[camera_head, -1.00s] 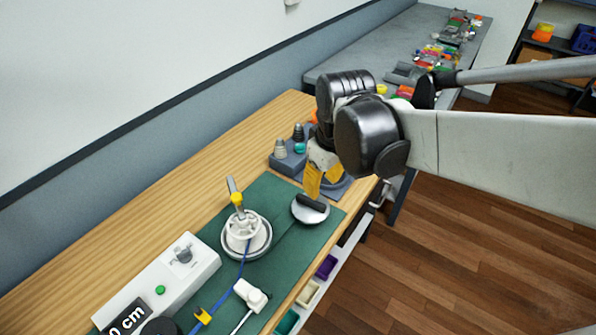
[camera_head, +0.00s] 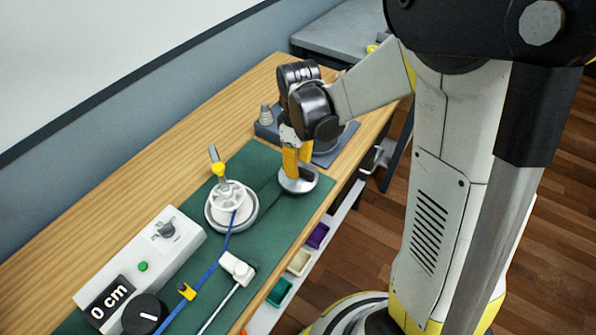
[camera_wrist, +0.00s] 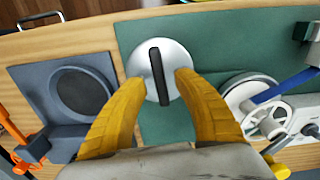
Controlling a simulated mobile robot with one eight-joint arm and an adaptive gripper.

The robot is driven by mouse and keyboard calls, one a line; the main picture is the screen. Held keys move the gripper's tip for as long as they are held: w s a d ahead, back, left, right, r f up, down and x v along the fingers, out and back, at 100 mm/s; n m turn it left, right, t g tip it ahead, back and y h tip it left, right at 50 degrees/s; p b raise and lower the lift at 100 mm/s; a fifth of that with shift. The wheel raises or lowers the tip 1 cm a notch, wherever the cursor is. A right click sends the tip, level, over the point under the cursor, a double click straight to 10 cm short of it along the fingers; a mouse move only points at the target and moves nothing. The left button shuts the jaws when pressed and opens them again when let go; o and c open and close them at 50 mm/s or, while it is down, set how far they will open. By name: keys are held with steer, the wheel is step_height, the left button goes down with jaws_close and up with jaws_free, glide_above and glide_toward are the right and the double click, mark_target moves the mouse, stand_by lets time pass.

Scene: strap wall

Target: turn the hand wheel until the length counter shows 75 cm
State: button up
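The length counter (camera_head: 108,298) on the white box reads 0 cm. A white spoked wheel (camera_head: 230,198) with a blue strap, apparently the hand wheel, stands on the green mat; it also shows in the wrist view (camera_wrist: 268,121). A lever with a yellow knob (camera_head: 218,168) rises beside it. My gripper (camera_head: 294,173) is away from the wheel, over a silver disc (camera_head: 299,186). In the wrist view, my open fingers (camera_wrist: 160,84) straddle the disc's upright black grip bar (camera_wrist: 158,76); no contact with it shows.
A black knob (camera_head: 144,314) sits beside the counter, with a green button (camera_head: 143,266) and a small dial (camera_head: 166,230) on the box. A grey block (camera_wrist: 81,93) with a round recess lies beside the disc.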

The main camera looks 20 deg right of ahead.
steer(key=shift+f, duration=0.9)
jaws_close()
steer(key=shift+m, duration=0.5)
